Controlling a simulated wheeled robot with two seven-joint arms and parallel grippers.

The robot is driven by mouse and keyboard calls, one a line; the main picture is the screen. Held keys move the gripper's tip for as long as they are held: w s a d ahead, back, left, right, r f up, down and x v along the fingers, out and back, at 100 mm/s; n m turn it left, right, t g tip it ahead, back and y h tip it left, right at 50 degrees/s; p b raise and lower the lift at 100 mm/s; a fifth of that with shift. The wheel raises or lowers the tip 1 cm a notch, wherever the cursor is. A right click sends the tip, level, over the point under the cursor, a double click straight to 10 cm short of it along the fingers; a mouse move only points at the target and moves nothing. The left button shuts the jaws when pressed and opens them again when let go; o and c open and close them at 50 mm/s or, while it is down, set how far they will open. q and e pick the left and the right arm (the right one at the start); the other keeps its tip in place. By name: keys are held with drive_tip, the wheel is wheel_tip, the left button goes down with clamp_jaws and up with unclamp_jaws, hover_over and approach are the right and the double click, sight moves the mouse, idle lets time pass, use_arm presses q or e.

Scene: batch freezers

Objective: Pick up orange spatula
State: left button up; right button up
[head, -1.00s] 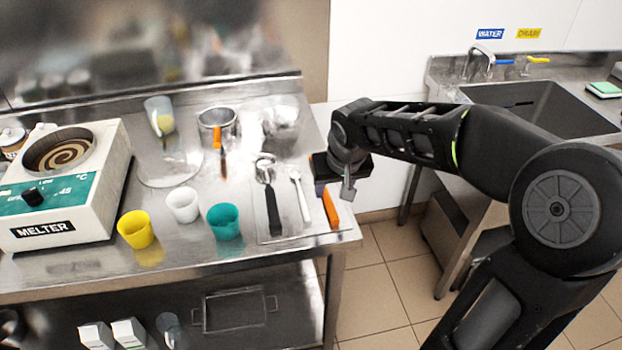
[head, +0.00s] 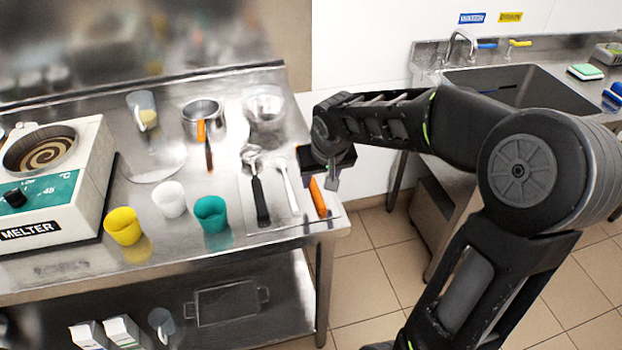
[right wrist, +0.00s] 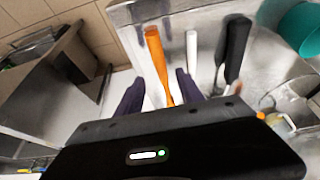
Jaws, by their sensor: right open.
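The orange spatula (head: 317,197) lies at the right end of the steel table, near its front corner. My right gripper (head: 331,180) is just above and beside it in the head view and hides its far part. In the right wrist view the spatula (right wrist: 157,58) runs between the two dark fingers of the right gripper (right wrist: 160,82), with space on both sides. The jaws are open and hold nothing. I cannot tell how high the fingers are above the table. My left gripper is not in view.
Beside the spatula lie a white utensil (head: 287,185) and a black-handled scoop (head: 258,190). An orange-handled tool (head: 202,130) rests at a metal pot (head: 204,114).

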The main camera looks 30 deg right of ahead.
sight(316, 189)
drive_tip(key=shift+p+x, duration=0.5)
drive_tip(key=shift+x, duration=2.05)
drive_tip(key=shift+f, duration=0.1)
clamp_jaws()
